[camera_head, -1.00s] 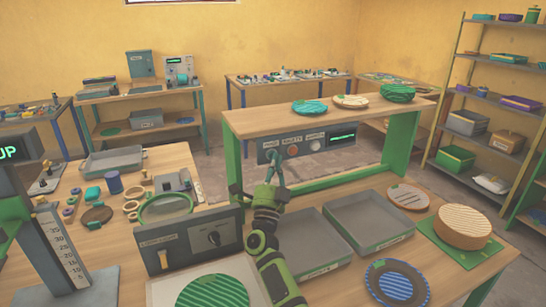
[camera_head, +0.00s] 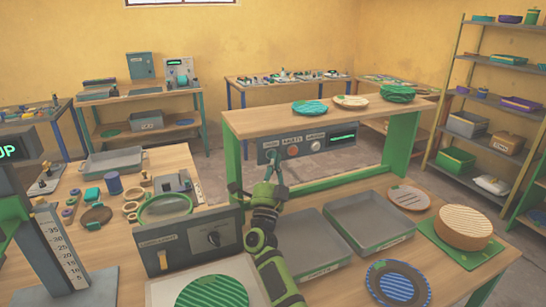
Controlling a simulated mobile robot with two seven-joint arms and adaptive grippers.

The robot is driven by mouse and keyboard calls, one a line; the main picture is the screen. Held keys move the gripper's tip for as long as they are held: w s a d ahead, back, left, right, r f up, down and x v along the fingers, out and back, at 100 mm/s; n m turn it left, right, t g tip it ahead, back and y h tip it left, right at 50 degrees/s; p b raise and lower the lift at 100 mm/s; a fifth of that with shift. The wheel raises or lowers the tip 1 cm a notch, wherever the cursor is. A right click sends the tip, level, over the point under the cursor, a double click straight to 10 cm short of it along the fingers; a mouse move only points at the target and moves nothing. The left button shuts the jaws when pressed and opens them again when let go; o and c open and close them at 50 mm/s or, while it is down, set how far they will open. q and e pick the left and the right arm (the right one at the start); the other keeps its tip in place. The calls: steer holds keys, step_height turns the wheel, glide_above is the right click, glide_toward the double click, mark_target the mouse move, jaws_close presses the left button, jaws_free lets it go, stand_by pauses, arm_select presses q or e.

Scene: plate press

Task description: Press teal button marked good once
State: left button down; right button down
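A grey control panel (camera_head: 334,137) hangs under the raised wooden shelf in the middle. It carries an orange button (camera_head: 293,151), a pale button (camera_head: 316,146) and a small screen with a green line (camera_head: 343,138). My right gripper (camera_head: 273,158) reaches up from the bottom, with its fingertips together at the panel's left end. The fingertips cover the place below the leftmost label, so the teal button is hidden. I cannot tell whether they touch it. No held object shows. My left gripper is not in view.
Two grey trays (camera_head: 368,222) lie right of my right arm. A box with a dial (camera_head: 190,240) stands to its left. Plates (camera_head: 311,107) rest on the shelf above the panel. A wooden round block (camera_head: 464,227) sits on a green mat at right.

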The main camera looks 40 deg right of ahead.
steer(key=shift+s+a+p, duration=0.25)
steer(key=shift+s+p, duration=0.3)
steer(key=shift+s, duration=0.2)
steer(key=s+p, duration=0.1)
steer(key=s+a+p, duration=0.1)
steer(key=s, duration=0.1)
steer(key=s+p, duration=0.1)
steer(key=shift+s+a, duration=0.25)
steer(key=shift+s, duration=0.15)
stand_by(0.6)
